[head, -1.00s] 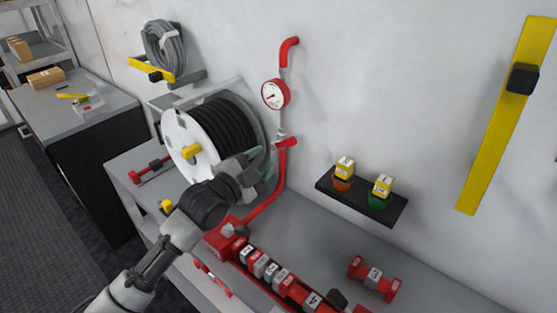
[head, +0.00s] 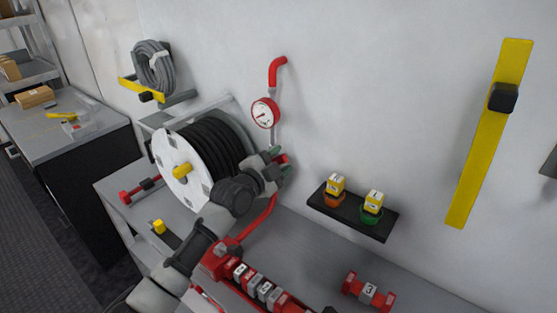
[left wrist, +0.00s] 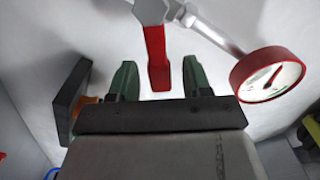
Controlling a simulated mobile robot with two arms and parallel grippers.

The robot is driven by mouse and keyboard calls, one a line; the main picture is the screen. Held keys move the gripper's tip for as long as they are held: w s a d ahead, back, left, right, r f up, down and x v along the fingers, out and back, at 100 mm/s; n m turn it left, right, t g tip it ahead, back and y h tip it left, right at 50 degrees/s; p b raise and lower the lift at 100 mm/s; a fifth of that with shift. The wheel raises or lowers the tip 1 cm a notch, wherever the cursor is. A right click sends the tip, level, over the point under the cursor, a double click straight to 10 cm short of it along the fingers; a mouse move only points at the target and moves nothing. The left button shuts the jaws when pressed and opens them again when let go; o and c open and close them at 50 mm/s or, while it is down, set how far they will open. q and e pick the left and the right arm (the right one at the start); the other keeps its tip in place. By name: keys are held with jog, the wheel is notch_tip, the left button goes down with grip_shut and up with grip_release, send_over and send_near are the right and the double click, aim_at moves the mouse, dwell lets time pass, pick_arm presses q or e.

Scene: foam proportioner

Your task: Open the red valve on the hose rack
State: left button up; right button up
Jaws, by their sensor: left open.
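The red valve lever (head: 283,157) sits on the pipe below the round gauge (head: 265,113), partly hidden by my left gripper (head: 279,167). In the left wrist view the red lever (left wrist: 157,58) points down from its grey fitting. Its lower end lies between the two green fingertips of my left gripper (left wrist: 158,82), with a gap on each side. The left gripper is open and holds nothing. The gauge (left wrist: 270,75) is to the right of the fingers. My right gripper is not in view.
A hose reel (head: 205,155) stands left of the valve, close to my left arm. A black shelf (head: 352,215) with two yellow-topped items is on the wall to the right. A red manifold (head: 245,275) lies on the bench below.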

aim_at(270, 140)
pick_arm(q)
jog(key=shift+c, duration=0.5)
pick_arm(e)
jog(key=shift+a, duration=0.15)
pick_arm(q)
grip_shut()
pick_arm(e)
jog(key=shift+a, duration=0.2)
pick_arm(q)
jog(key=shift+w+a+r+n+b, duration=0.45)
jog(key=shift+a+n, duration=0.25)
jog(key=shift+n, duration=1.1)
jog(key=shift+w+a+r+n+b, duration=0.45)
jog(key=shift+a+n, duration=0.25)
jog(key=shift+n, duration=1.1)
jog(key=shift+w+a+r+n+b, duration=0.35)
jog(key=shift+w+a+n+b, duration=0.3)
jog(key=shift+n, duration=1.15)
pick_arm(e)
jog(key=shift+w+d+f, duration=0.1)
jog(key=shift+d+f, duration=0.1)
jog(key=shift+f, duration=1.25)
pick_arm(q)
jog(key=shift+s, duration=0.1)
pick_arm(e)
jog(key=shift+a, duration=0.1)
